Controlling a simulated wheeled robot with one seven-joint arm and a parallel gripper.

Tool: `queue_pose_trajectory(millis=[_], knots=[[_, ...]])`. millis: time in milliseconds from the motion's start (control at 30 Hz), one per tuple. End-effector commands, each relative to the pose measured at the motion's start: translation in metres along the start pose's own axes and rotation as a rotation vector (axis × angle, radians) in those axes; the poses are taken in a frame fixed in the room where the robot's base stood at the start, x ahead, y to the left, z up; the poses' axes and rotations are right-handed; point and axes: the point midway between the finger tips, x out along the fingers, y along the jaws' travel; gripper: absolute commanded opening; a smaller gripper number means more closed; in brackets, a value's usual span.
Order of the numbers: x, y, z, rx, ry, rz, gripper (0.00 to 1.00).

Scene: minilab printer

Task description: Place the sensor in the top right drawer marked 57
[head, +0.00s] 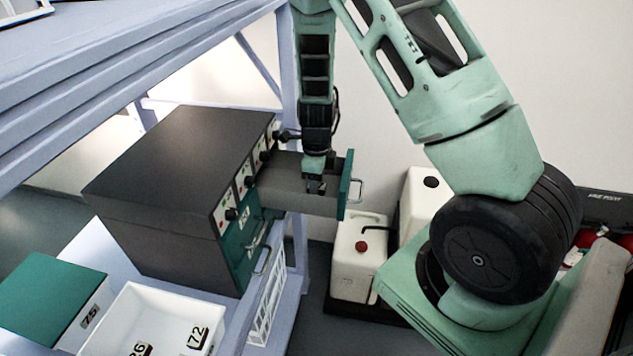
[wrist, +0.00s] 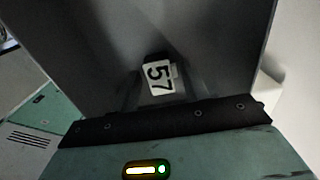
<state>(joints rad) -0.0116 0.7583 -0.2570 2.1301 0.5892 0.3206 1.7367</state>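The sensor (wrist: 157,76) is a small block with a white face marked 57, seen in the wrist view between my fingertips. My gripper (head: 315,187) points down over the open top right drawer (head: 280,184), with its tips at the drawer's opening near the green front. In the wrist view my gripper (wrist: 160,72) appears shut on the sensor, with grey drawer walls around it. In the head view the sensor is too small and dark to make out. Whether it touches the drawer floor cannot be told.
The dark cabinet (head: 165,165) stands on a pale blue bench. A white bin (head: 120,312) with blocks marked 26 and 72 and a green-lidded box (head: 55,290) marked 75 stand in front. White canisters (head: 358,262) stand on the right behind the drawer.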

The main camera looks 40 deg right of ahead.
Motion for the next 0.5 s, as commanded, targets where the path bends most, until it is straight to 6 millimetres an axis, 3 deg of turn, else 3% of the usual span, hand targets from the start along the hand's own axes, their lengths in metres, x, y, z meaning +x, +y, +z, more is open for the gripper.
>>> queue_pose_trajectory(millis=[367,500], knots=[[-0.006,0.000,0.000,-0.001,-0.001,-0.001,0.48],[-0.024,-0.001,0.001,-0.003,-0.003,-0.005,0.48]])
